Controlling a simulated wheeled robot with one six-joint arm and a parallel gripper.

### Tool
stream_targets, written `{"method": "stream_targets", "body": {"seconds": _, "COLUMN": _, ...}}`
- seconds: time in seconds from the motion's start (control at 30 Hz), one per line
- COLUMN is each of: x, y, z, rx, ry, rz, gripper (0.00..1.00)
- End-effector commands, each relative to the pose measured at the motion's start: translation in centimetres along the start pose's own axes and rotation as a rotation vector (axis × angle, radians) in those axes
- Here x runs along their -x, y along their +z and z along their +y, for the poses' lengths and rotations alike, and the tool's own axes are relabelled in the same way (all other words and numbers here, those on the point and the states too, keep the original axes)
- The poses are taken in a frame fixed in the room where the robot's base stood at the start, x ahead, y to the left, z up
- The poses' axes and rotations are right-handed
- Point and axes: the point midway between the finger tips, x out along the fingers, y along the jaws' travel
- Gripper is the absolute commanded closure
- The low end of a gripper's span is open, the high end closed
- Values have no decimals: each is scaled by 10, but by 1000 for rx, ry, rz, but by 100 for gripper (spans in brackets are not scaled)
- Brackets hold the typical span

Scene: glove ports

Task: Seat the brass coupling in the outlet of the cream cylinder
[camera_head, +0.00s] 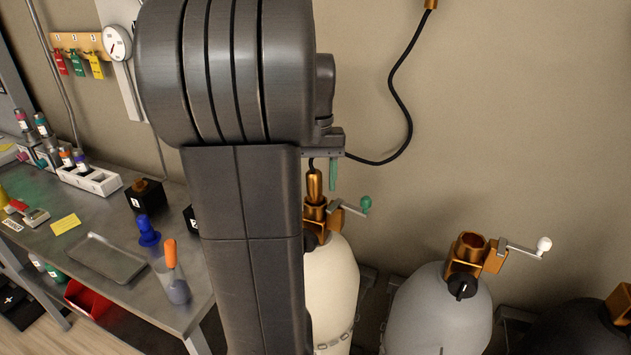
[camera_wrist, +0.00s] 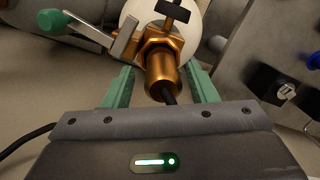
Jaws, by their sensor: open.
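The cream cylinder (camera_head: 332,288) stands behind my arm, which hides its left side; its pale top (camera_wrist: 190,22) shows in the wrist view. The brass coupling (camera_head: 315,187) stands upright at the outlet of the cylinder's brass valve (camera_head: 318,213), its black hose leaving the top. In the wrist view the coupling (camera_wrist: 161,72) lines up with the valve; how deep it sits I cannot tell. My gripper (camera_wrist: 161,68) is open, its green fingers on either side of the coupling with gaps. In the head view one green finger (camera_head: 333,174) shows right of the coupling.
A lever with a green knob (camera_head: 366,204) sticks out right of the valve. A grey cylinder (camera_head: 440,315) with an open brass outlet and white-knobbed lever stands to the right, a dark one (camera_head: 570,330) beyond. A cluttered workbench (camera_head: 70,260) is at left. The hose (camera_head: 408,110) hangs along the wall.

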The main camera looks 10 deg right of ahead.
Motion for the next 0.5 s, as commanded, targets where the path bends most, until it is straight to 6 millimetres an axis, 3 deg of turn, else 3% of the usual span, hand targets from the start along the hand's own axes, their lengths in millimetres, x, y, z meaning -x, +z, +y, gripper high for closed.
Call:
{"method": "stream_targets", "body": {"seconds": 0.3, "x": 67, "y": -1, "z": 0, "rx": 0, "ry": 0, "rz": 5, "gripper": 48}}
{"method": "stream_targets", "body": {"seconds": 0.5, "x": 100, "y": -1, "z": 0, "rx": 0, "ry": 0, "rz": 3, "gripper": 48}}
